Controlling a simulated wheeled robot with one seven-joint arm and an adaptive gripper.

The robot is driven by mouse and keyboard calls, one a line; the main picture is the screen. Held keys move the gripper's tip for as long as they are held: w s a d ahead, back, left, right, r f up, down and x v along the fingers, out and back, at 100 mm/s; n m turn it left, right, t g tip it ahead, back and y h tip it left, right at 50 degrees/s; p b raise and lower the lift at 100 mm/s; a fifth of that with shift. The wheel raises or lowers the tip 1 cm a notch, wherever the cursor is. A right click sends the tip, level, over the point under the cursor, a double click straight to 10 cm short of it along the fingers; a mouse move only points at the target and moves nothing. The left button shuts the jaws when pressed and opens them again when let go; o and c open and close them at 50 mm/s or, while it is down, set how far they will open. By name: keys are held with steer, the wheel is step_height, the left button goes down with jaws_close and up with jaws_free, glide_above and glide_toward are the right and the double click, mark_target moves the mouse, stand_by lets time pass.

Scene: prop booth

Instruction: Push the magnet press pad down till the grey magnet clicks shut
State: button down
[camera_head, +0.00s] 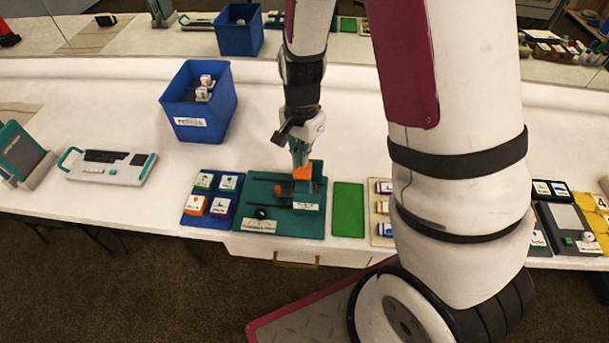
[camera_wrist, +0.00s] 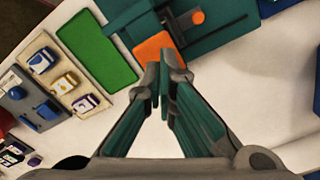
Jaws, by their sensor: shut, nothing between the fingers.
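An orange pad (camera_head: 302,173), which looks like the press pad, sits near the back right of a dark teal board (camera_head: 259,198). In the wrist view the orange pad (camera_wrist: 158,46) lies just beyond my fingertips. My gripper (camera_head: 299,160) is shut and empty, pointing down at the pad; its fingertips (camera_wrist: 159,78) are together. I cannot tell whether they touch the pad. A small orange round piece (camera_wrist: 198,17) sits on a dark part of the board. I cannot make out the grey magnet.
A green mat (camera_head: 348,210) lies right of the board, and a blue tray of labelled blocks (camera_head: 197,220) lies left. A blue bin (camera_head: 232,114) stands behind on the white table. My arm hides much of the right side. White table is free behind the board.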

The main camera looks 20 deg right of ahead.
mark_target(302, 169)
steer(key=shift+f+b, duration=0.65)
steer(key=shift+f, duration=1.05)
steer(key=shift+r, duration=0.1)
steer(key=shift+r+p, duration=2.25)
steer(key=shift+r, duration=1.45)
